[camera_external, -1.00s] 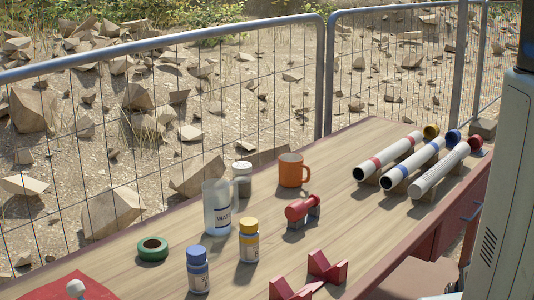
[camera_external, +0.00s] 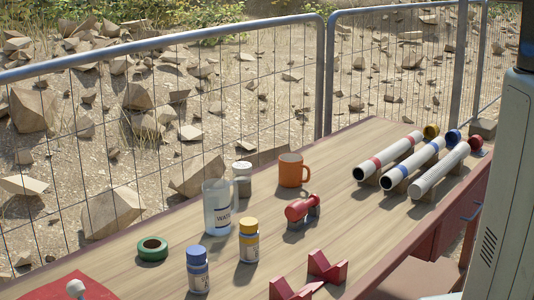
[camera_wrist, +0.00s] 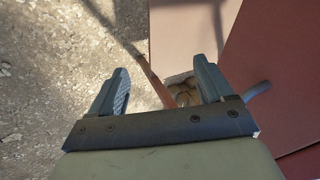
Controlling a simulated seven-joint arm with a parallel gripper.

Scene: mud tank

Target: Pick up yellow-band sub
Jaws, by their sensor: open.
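No part plainly marked as a yellow-band sub can be made out. In the external view a white tube with a red band (camera_external: 391,157) has a yellow piece (camera_external: 430,131) at its far end. Beside it lie a blue-banded white tube (camera_external: 411,170) with a blue end piece and a ribbed white tube (camera_external: 440,171) near a red end piece. All rest at the far right of the wooden table (camera_external: 345,160). My gripper (camera_wrist: 160,85) is open and empty in the wrist view, above ground and dark red panels. It is outside the external view.
A yellow-capped bottle (camera_external: 249,241), blue-capped bottle (camera_external: 198,270), water jug (camera_external: 217,208), orange mug (camera_external: 291,170), green tape roll (camera_external: 152,249), red clamp-like part (camera_external: 301,209) and red V-shaped supports (camera_external: 327,267) stand on the table. A wire fence (camera_external: 270,90) runs behind. The table's middle right is clear.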

